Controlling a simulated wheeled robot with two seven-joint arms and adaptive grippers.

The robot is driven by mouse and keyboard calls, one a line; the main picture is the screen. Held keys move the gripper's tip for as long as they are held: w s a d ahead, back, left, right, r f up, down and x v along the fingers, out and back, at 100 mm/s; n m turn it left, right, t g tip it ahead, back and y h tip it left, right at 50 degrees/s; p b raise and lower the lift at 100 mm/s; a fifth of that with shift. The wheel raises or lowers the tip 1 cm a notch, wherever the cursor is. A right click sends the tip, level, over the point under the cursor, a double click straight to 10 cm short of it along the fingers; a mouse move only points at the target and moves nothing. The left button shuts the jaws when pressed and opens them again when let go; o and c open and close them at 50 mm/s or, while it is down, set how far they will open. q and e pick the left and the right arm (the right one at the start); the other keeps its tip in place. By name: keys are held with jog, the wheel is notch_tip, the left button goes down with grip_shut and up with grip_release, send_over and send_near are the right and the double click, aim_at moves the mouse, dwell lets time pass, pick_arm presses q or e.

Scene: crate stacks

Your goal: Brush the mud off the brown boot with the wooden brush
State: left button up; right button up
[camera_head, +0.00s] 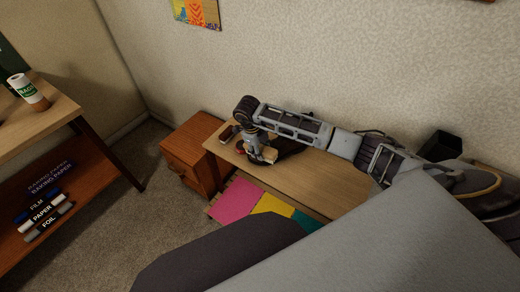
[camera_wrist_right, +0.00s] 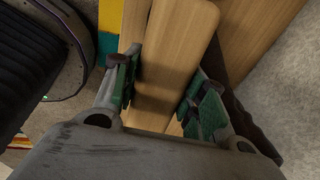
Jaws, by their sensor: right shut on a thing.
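My right gripper (camera_head: 256,150) is over the left end of the wooden bench, its arm reaching in from the right. It is shut on the wooden brush (camera_wrist_right: 172,60), a long pale wooden piece between its green-padded fingers in the right wrist view. In the head view a small tan part of the brush (camera_head: 267,154) shows by the fingers. A small reddish-brown shape (camera_head: 227,134) at the bench's left end may be part of the brown boot; the gripper and arm hide much there. I cannot make out mud or whether brush and boot touch. My left gripper is not in view.
The bench (camera_head: 330,185) has bare wood in front of my arm. A small wooden cabinet (camera_head: 190,150) stands at its left end. Pink, yellow and teal pieces (camera_head: 237,199) lie below its front edge. A shelf (camera_head: 40,125) with rolls and boxes stands at left, with carpet between.

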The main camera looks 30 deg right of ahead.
jog(key=shift+b+x, duration=0.5)
jog(key=shift+x, duration=0.3)
dwell(0.5)
jog(key=shift+w, duration=0.15)
jog(key=shift+w+d+r+b, duration=0.1)
jog(key=shift+w+b, duration=0.5)
jog(key=shift+w, duration=0.35)
jog(key=shift+w+d+r+b, duration=0.1)
jog(key=shift+w+b, duration=0.5)
jog(key=shift+w, duration=0.3)
jog(key=shift+w+d+f+b, duration=0.1)
jog(key=shift+w+b, duration=0.6)
jog(key=shift+w, duration=0.3)
jog(key=shift+w+d+b, duration=0.15)
jog(key=shift+w+b, duration=0.5)
jog(key=shift+w, duration=0.35)
